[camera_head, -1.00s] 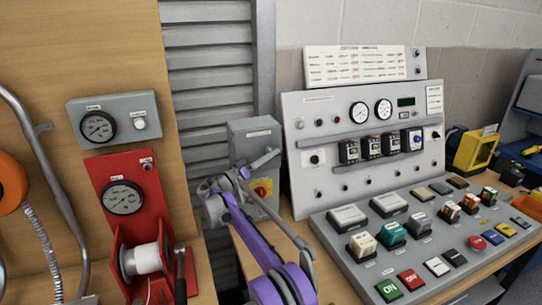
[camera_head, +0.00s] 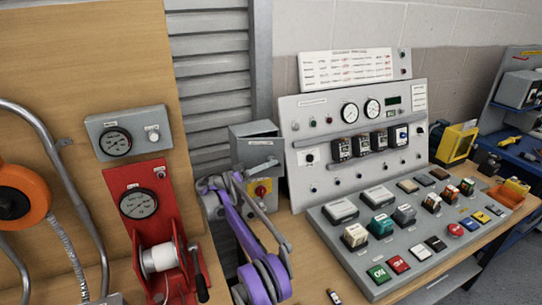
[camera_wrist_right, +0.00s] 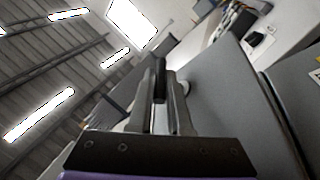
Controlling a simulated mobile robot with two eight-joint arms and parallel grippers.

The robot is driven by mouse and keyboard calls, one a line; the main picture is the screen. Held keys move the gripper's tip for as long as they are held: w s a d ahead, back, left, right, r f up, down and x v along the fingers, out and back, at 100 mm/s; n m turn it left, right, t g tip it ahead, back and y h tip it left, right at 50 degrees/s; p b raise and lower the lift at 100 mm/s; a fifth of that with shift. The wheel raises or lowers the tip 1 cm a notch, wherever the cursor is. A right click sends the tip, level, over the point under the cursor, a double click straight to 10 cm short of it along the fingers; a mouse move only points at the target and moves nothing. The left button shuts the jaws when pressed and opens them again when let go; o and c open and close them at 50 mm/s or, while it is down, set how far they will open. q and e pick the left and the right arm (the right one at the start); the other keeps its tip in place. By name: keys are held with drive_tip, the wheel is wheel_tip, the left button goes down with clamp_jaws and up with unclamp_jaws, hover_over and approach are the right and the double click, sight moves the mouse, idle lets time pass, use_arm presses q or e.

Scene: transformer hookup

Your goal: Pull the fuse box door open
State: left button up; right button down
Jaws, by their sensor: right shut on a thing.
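The fuse box is a grey box (camera_head: 252,131) on the wall behind the bench, left of the big control panel in the head view. Its front door (camera_head: 261,143) bears a small label. A red and yellow switch (camera_head: 262,188) shows below the door. My right gripper (camera_head: 270,164), on the purple arm, is at the door front. In the right wrist view its two fingers (camera_wrist_right: 162,90) are shut on a dark handle (camera_wrist_right: 160,70), beside a grey panel (camera_wrist_right: 230,100). How far the door stands open is unclear. My left gripper is not in view.
The sloped control desk (camera_head: 365,262) and upright panel (camera_head: 360,110) stand close to the right of my arm. A red winch unit (camera_head: 150,215) with a crank is to the left. A grey shutter (camera_head: 210,80) is behind. A small object (camera_head: 334,296) lies at the bench front.

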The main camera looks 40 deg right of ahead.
drive_tip(key=shift+s+a, duration=0.1)
drive_tip(key=shift+a, duration=0.05)
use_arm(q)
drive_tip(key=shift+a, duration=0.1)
use_arm(e)
drive_tip(key=c, duration=1.2)
unclamp_jaws()
drive_tip(key=shift+o, duration=0.2)
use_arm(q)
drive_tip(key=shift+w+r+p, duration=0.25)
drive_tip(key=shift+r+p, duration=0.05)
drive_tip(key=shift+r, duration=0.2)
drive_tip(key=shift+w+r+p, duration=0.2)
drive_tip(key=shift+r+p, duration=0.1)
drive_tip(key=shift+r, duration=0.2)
use_arm(e)
wheel_tip(320, 180, up, 10)
drive_tip(key=shift+r, duration=0.1)
